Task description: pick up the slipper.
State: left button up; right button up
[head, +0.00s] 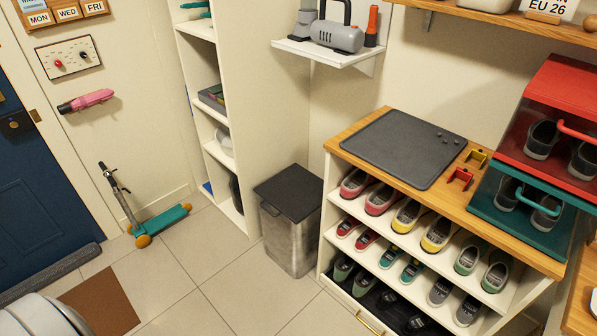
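No slipper can be told apart for certain among the footwear in the head view. A white shoe cubby (331,211) with a wooden top holds several pairs on its shelves, among them pink shoes (354,184), yellow shoes (437,236) and grey-green shoes (468,260). Its lowest level holds dark pairs, partly cut off by the frame, such as a dark shoe (388,300) behind a brass handle (369,323). Neither of my grippers is in view.
A lidded bin (290,220) stands left of the cubby. A teal scooter (160,222) leans near the blue door (35,190). Red (570,100) and teal (525,230) shoe boxes stand on the cubby's right end. The tiled floor in the middle is clear.

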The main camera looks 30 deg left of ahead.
aim_at(352, 188)
jog(key=u, duration=0.35)
jog(key=i+j+z, duration=0.1)
jog(key=j, duration=0.5)
jog(key=i+j+z, duration=0.15)
jog(key=j, duration=0.45)
jog(key=i+j+z, duration=0.1)
jog(key=j, duration=0.55)
jog(key=i+j+z, duration=0.15)
jog(key=j, duration=0.5)
